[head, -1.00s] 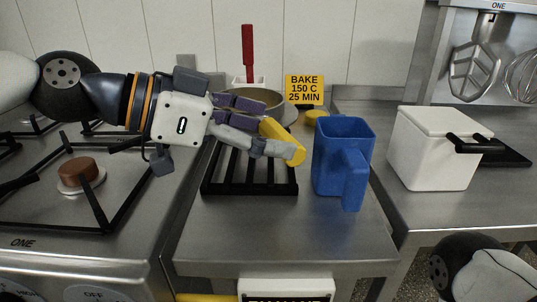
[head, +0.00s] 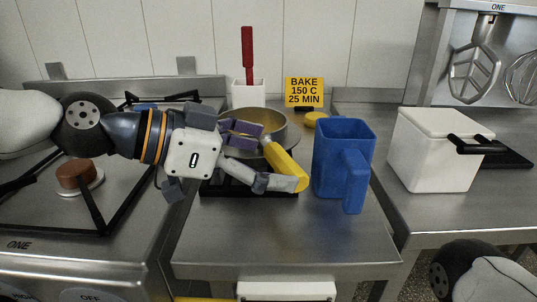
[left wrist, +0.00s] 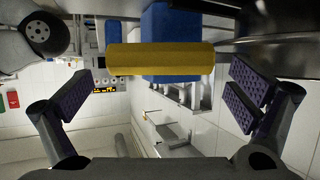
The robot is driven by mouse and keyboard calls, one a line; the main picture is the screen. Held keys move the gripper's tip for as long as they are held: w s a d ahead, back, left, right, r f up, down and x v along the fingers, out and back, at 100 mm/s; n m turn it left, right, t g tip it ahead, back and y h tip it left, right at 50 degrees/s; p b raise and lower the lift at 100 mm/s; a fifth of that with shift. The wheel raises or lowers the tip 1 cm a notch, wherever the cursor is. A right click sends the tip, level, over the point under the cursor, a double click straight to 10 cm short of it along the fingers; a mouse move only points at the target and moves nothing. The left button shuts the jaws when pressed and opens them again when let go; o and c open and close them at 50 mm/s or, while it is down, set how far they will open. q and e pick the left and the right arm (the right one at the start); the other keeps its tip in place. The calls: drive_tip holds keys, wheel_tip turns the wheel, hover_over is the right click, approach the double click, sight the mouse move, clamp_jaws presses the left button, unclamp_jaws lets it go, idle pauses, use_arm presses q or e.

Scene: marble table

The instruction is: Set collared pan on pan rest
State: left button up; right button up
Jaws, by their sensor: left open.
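The collared pan (head: 272,119) is a grey metal pan with a wide collar around it and a thick yellow handle (head: 287,170) pointing toward the front right. It is at the black slatted pan rest (head: 285,189), over its back part. My left arm and the pan hide much of the rest, so contact is hard to judge. My left gripper (head: 268,158) is open, its fingers on either side of the handle. In the left wrist view the yellow handle (left wrist: 160,59) lies across between the spread fingers, apart from both. My right gripper is out of view.
A blue pitcher (head: 342,155) stands close to the right of the handle. Behind the pan are a white holder with a red-handled tool (head: 248,92) and a yellow sign (head: 304,91). A white lidded box (head: 432,150) is at right, the stove (head: 60,220) at left. The front counter is clear.

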use_arm(q)
drive_tip(key=shift+r, duration=0.1)
drive_tip(key=shift+s+a+r, duration=0.1)
drive_tip(key=shift+a+r, duration=0.15)
drive_tip(key=p+v, duration=0.1)
drive_tip(key=v, duration=1)
drive_tip(key=shift+s+a, duration=0.15)
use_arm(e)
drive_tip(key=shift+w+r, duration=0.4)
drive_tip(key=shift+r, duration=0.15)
